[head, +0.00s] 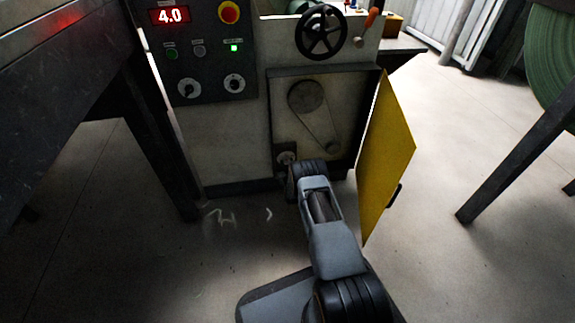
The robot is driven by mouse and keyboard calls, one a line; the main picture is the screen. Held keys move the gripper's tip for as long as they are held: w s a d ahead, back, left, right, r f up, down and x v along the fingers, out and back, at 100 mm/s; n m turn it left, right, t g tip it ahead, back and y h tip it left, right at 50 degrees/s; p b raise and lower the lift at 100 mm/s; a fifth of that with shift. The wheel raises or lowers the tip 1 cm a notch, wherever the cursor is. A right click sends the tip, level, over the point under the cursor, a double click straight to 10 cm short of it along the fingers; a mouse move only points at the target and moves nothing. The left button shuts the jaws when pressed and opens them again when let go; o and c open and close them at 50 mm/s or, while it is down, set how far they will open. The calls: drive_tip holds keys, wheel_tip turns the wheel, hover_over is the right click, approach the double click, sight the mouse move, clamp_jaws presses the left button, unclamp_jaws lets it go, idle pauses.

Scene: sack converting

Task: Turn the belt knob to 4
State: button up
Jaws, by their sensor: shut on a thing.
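A red display (169,15) on the dark control panel (208,62) reads 4.0.
A yellow door (386,160) stands open just right of my arm. Two dials (188,88) (234,83) and a lit green button (234,48) are on the panel. A black handwheel (321,32) is above.

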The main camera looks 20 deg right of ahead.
drive_tip(key=shift+c, duration=1.3)
drive_tip(key=m, duration=0.5)
drive_tip(key=shift+m, duration=0.4)
drive_tip(key=m, duration=0.3)
drive_tip(key=shift+d+m, duration=0.1)
drive_tip(key=shift+m, duration=1.9)
drive_tip(key=shift+y, duration=0.4)
drive_tip(key=o, duration=0.9)
